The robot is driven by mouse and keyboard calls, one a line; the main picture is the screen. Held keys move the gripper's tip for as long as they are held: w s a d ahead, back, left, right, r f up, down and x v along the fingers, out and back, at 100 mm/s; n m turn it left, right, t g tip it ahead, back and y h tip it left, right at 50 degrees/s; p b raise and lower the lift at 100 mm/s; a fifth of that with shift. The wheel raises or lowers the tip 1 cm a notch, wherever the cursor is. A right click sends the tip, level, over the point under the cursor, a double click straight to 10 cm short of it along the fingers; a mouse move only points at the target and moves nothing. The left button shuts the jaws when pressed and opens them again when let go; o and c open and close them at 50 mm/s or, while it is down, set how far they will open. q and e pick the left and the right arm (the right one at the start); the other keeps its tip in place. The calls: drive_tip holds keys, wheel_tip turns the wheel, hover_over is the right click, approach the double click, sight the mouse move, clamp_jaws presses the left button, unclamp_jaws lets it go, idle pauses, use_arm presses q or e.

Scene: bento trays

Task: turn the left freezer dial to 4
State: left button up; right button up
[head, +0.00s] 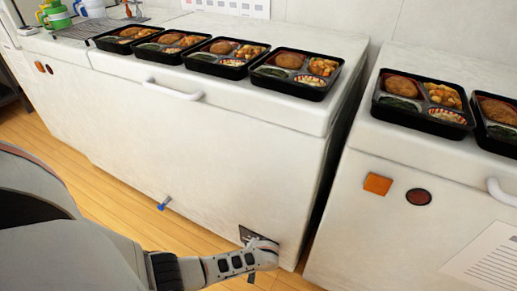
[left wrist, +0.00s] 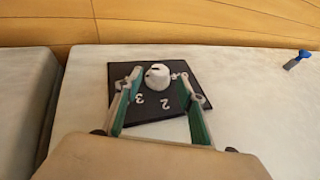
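The left freezer (head: 190,130) is a white chest with a black dial plate (head: 247,234) low on its front, near its right corner. In the left wrist view, a round white dial (left wrist: 158,73) sits on the black plate (left wrist: 150,110), with white numerals 2 and 3 readable; other marks are partly hidden. My left gripper (head: 264,246) is at the plate and hides the dial in the head view. In the left wrist view, its fingers (left wrist: 160,84) are spread, one either side of the dial; contact is unclear. My right gripper is out of view.
Several black bento trays (head: 296,73) stand on the left freezer's lid. A second white freezer (head: 400,170) stands to the right across a narrow gap. A blue-tipped drain tap (head: 164,203) sticks out of the left freezer's front, also in the left wrist view (left wrist: 297,59).

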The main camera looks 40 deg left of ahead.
use_arm(q)
drive_tip(key=v, duration=0.8)
drive_tip(key=shift+d+r, duration=0.2)
drive_tip(key=shift+r, duration=0.05)
drive_tip(key=shift+s, duration=0.1)
